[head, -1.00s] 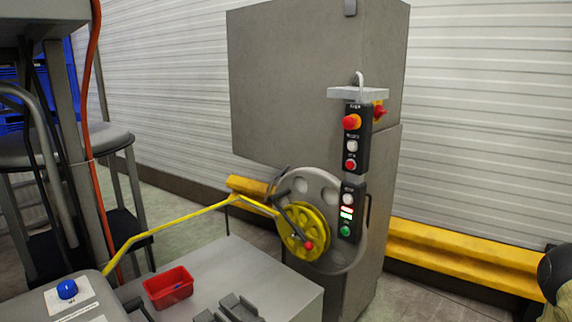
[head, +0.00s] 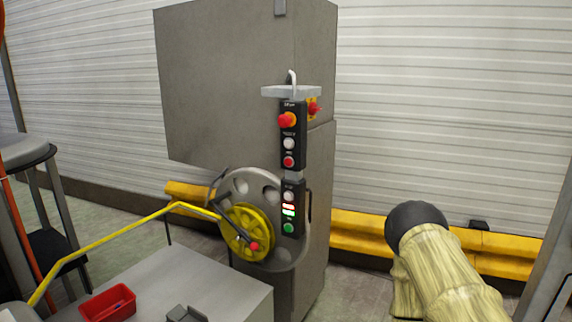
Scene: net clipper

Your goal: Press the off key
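A control column with two black button boxes hangs on the right side of a grey cabinet in the head view. The upper box (head: 291,149) has a red mushroom knob (head: 287,120), a white button (head: 289,143) and a red button (head: 288,162). The lower box (head: 292,183) has a white button (head: 288,197), lit red and green indicators (head: 289,210) and a green button (head: 288,228). The labels are too small to read, so I cannot tell which is the off key. I cannot make out my gripper's fingers.
The grey cabinet (head: 225,85) carries a yellow wheel (head: 243,235) with a crank. A grey table (head: 215,282) holds a red tray (head: 108,304). A yellow barrier (head: 355,232) runs along the wall. A pale streaked form with a dark rounded end (head: 415,219) stands at the lower right.

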